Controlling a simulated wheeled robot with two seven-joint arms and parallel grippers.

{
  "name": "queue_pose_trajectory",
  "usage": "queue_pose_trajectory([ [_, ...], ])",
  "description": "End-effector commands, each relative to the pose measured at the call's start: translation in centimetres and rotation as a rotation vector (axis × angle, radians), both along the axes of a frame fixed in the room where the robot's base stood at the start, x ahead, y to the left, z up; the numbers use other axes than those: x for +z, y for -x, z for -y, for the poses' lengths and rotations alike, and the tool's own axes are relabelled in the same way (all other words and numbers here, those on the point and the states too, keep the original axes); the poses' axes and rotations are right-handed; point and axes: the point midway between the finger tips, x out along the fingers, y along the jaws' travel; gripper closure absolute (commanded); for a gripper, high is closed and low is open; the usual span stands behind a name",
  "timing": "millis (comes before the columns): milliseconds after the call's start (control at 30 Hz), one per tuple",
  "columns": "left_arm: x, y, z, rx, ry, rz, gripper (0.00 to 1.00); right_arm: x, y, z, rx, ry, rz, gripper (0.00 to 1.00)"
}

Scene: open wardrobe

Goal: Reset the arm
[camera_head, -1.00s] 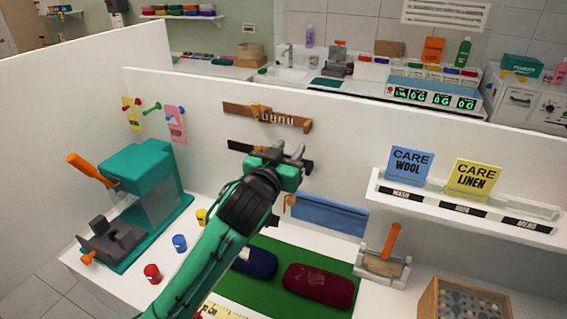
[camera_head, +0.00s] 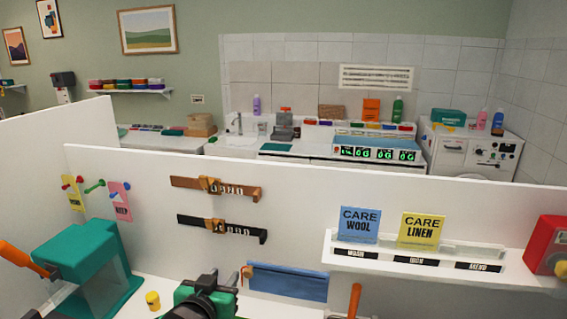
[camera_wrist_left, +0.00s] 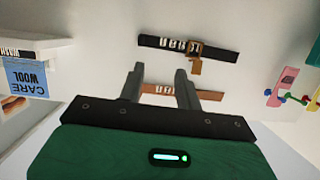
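My left gripper (camera_head: 222,280) shows at the bottom of the head view, in front of the white panel. Its two grey fingers (camera_wrist_left: 160,82) are apart in the left wrist view, with nothing held between them. The wrist view is upside down. The brown caliper (camera_head: 216,188) hangs on the panel above the black caliper (camera_head: 222,228). In the wrist view the black caliper (camera_wrist_left: 188,46) is clear, and the brown one (camera_wrist_left: 165,90) shows beyond the fingers, partly hidden. My right gripper is not in view.
A white shelf (camera_head: 405,265) holds a blue card (camera_head: 360,224) and a yellow card (camera_head: 420,230). A teal machine (camera_head: 92,262) stands at left, and a yellow cup (camera_head: 153,300) is near my arm. A blue pouch (camera_head: 288,284) hangs right of the gripper. A red box (camera_head: 549,245) is at far right.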

Motion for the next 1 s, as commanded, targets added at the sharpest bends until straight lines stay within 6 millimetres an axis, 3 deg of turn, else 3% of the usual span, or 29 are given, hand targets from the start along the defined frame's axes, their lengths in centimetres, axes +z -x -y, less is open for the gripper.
queue_pose_trajectory([
  [33, -2.2, 1.2, -0.5, 0.008, -0.006, -0.057, 0.65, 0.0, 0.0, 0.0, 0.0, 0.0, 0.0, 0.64],
  [200, -8.4, 5.3, -2.3, 0.027, -0.041, -0.239, 0.65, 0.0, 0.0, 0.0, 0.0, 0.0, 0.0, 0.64],
  [500, -17.6, 14.9, -5.1, 0.033, -0.106, -0.567, 0.65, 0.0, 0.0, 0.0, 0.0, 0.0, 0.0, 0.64],
  [700, -21.7, 21.8, -6.7, 0.021, -0.144, -0.766, 0.65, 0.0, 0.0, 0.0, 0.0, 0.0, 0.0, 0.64],
  [1000, -24.8, 30.2, -8.4, -0.006, -0.183, -0.989, 0.65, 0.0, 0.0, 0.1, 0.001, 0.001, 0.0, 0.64],
])
